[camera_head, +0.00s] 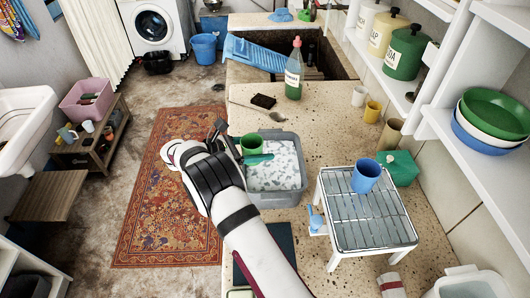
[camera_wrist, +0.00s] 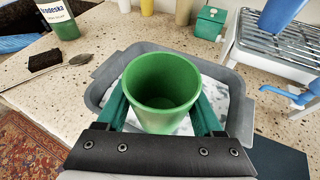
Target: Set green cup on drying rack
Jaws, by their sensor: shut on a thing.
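The green cup (camera_head: 251,144) is upright in my gripper above the grey basin. In the wrist view the green cup (camera_wrist: 162,92) sits between the two green fingers of my gripper (camera_wrist: 162,110), which is shut on it. The drying rack (camera_head: 372,222) is a white-legged metal grid to the right of my gripper. A blue cup (camera_head: 365,176) stands on the rack's far part. The rack also shows at the upper right of the wrist view (camera_wrist: 275,50). My arm hides part of the basin's left side in the head view.
The grey basin (camera_head: 283,196) holds whitish, patchy suds. A blue-handled thing (camera_head: 317,219) is at the rack's left side. A green box (camera_head: 400,168) stands behind the rack. The rack's near part is bare.

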